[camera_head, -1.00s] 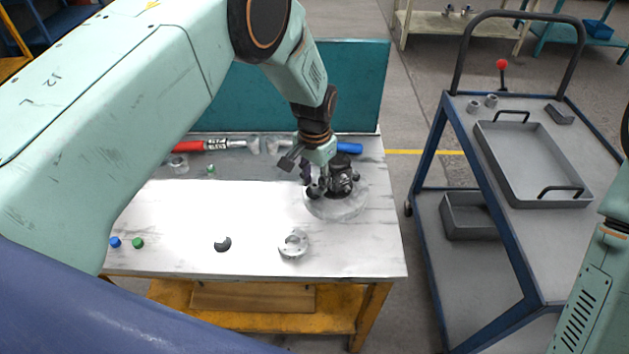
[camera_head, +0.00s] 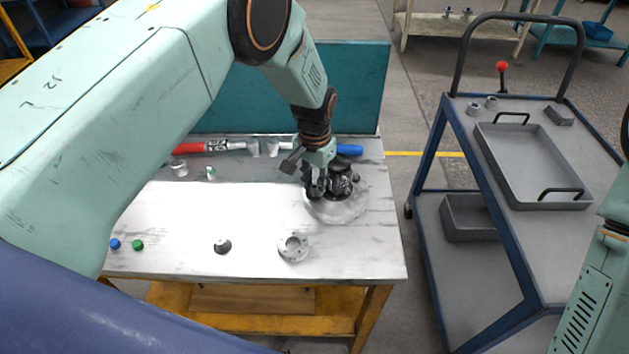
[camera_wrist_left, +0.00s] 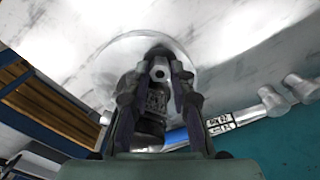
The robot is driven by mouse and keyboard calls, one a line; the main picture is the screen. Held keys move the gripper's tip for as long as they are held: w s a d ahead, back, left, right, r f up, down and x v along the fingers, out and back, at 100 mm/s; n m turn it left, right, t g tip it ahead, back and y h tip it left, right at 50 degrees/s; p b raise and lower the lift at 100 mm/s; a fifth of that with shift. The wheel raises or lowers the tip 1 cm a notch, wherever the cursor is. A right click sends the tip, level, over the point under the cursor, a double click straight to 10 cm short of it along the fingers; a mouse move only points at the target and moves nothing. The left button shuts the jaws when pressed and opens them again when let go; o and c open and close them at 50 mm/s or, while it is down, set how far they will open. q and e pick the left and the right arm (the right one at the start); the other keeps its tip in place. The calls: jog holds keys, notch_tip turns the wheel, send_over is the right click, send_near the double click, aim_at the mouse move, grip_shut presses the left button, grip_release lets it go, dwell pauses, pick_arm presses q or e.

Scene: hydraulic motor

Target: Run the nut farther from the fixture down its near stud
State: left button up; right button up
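The dark motor fixture (camera_head: 345,187) stands on a round grey base (camera_head: 340,213) at the right of the table. My left gripper (camera_head: 320,188) is low at its left side, fingers pointing down. In the left wrist view the two dark fingers (camera_wrist_left: 157,78) are apart, with a dark part carrying a small pale round spot between them; I cannot tell whether they grip it. The studs and any nut on them are too small or hidden to make out. My right gripper is out of view.
A grey flange (camera_head: 294,246) and a small dark piece (camera_head: 222,246) lie at the table's front. Blue (camera_head: 115,244) and green (camera_head: 137,244) caps lie front left. A red-handled tool (camera_head: 200,147) lies at the back before the teal panel (camera_head: 350,90). The table middle is clear.

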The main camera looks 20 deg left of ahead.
pick_arm(q)
grip_shut()
jog(key=m+p, duration=0.1)
jog(key=m, duration=0.3)
jog(key=shift+m, duration=0.9)
jog(key=m+p, duration=0.1)
jog(key=m, duration=0.3)
jog(key=shift+f+m, duration=0.1)
jog(key=shift+m, duration=0.2)
jog(key=o, duration=0.5)
grip_release()
